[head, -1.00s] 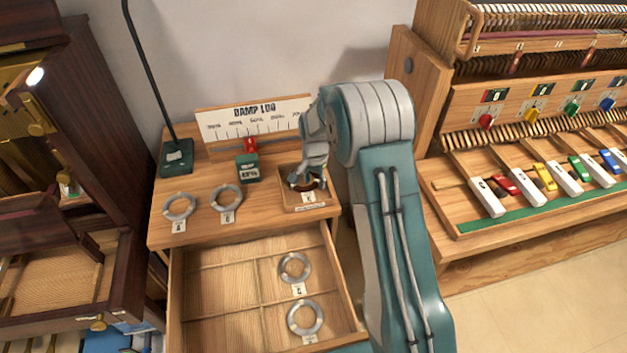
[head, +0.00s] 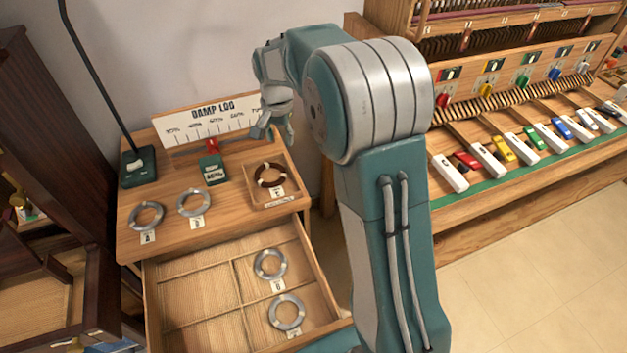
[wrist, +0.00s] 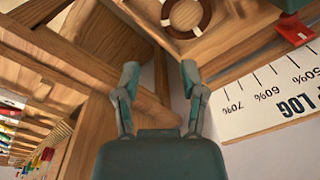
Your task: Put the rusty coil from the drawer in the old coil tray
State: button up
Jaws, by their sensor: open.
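The rusty coil (head: 270,175) is a dark red-brown ring lying in the old coil tray (head: 255,201), a small wooden tray at the right of the cabinet top. In the wrist view the coil (wrist: 207,12) shows at the top edge, partly cut off, inside the tray (wrist: 224,42). My gripper (head: 273,132) is open and empty, above and behind the tray, apart from the coil. Its two spread fingers (wrist: 160,78) show in the wrist view with nothing between them. The open drawer (head: 205,292) holds two grey coils (head: 270,264) in its right compartments.
Two more grey coils (head: 147,216) lie on the cabinet top at the left. A green block (head: 212,170) stands before the damp log board (head: 205,121). A lamp base (head: 138,168) is at the back left. A piano key rack (head: 515,145) is at the right.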

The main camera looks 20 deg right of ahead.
jog(key=s+r+n+t, duration=0.1)
jog(key=s+r+n, duration=0.1)
jog(key=s+r, duration=0.55)
jog(key=s+r+n+t, duration=0.2)
jog(key=s+n, duration=0.1)
jog(key=s, duration=0.8)
jog(key=s+r+n+t, duration=0.1)
jog(key=s+n+t, duration=0.1)
jog(key=s, duration=1)
jog(key=shift+r+n, duration=0.35)
jog(key=shift+n, duration=0.15)
